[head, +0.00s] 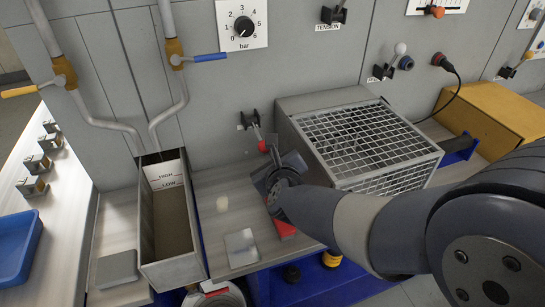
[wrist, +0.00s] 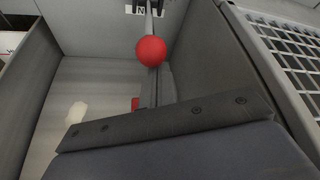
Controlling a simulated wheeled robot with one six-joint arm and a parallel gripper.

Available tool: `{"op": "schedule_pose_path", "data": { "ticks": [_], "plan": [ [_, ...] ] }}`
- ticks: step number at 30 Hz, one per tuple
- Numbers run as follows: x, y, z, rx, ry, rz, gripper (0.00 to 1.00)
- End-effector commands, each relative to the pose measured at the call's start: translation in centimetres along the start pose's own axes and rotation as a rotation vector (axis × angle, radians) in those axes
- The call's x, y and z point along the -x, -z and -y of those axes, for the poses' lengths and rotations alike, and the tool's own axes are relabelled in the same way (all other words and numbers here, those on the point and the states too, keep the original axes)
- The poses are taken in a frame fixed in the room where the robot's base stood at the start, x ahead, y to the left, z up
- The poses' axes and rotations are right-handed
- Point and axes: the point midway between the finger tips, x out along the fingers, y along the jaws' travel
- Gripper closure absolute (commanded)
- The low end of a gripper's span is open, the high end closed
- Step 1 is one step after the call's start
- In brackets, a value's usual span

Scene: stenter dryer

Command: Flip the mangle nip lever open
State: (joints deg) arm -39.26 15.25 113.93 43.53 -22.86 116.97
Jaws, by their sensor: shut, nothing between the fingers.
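The nip lever, a thin grey rod with a red ball knob (head: 263,146), sits in a black bracket (head: 250,119) on the grey wall panel. It slopes down and outward from the bracket. In the wrist view its red knob (wrist: 151,51) is near the top centre, below a label of which only "N" and part of another letter show. My gripper (head: 268,172) is shut and empty, just below and in front of the knob in the head view. I see no clear contact with the lever. My gripper hides part of the bench.
A wire-mesh-topped box (head: 365,138) stands close right of my gripper. A narrow metal trough (head: 172,225) stands left, below two pipes with yellow and blue handles. A grey-white square (head: 241,248) lies on the bench. Other levers, a pressure dial (head: 243,27) and a yellow box (head: 492,113) are farther off.

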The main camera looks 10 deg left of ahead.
Motion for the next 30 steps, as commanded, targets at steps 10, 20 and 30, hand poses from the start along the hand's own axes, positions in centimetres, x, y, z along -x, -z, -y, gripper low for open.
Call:
{"op": "schedule_pose_path", "data": {
  "ticks": [10,20,30],
  "plan": [
    [0.2,-0.7,0.1,0.006,-0.017,-0.036,1.0],
    [0.4,-1.2,0.2,0.01,-0.03,-0.064,1.0],
    [0.7,-2.5,0.4,0.018,-0.047,-0.099,1.0]
  ]
}}
